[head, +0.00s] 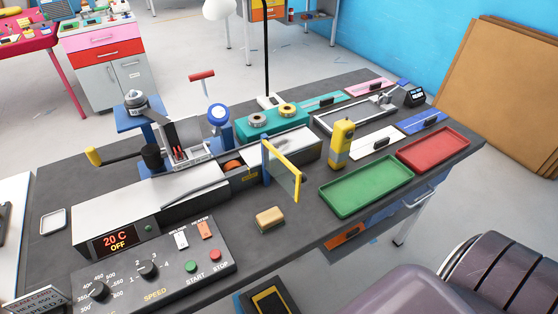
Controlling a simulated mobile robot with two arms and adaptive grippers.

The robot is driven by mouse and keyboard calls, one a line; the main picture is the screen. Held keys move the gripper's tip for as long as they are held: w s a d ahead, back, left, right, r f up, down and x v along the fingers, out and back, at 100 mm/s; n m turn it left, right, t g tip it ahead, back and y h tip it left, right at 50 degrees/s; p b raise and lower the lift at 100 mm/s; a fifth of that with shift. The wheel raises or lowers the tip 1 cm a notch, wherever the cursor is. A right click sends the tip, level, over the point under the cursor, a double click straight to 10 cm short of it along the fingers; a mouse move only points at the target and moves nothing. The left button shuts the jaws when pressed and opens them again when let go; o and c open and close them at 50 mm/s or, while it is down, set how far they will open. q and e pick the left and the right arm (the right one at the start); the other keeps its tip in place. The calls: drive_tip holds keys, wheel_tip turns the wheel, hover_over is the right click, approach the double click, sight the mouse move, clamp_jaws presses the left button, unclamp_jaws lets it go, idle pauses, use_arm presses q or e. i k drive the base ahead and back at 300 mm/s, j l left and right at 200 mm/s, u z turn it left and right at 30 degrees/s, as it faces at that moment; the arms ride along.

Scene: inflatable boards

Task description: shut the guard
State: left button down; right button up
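The guard (298,188) is a clear pane in a yellow frame, near the middle of the head view. It stands upright at the front of the long white machine (170,205) and sticks out toward the front edge of the bench, so it looks swung open. Behind it, a gap between the machine's white covers shows an orange roller (233,165). The hinge is too small to make out. Neither of my grippers is in view, and nothing is seen touching the guard.
A tan block (270,218) lies in front of the guard. A green tray (367,187), a yellow handheld device (341,143) and a red tray (433,149) stand to its right. A control panel (155,268) with knobs is at front left. Bare bench lies around the block.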

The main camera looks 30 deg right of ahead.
sight(286, 167)
drive_tip(key=l+u, duration=0.2)
drive_tip(key=l, duration=0.4)
drive_tip(key=l+u, duration=0.2)
drive_tip(key=l, duration=0.4)
drive_tip(key=l+u, duration=0.2)
drive_tip(key=l, duration=0.45)
drive_tip(key=k+l+u, duration=0.25)
drive_tip(key=l, duration=0.3)
drive_tip(key=i+l, duration=0.05)
drive_tip(key=i, duration=0.05)
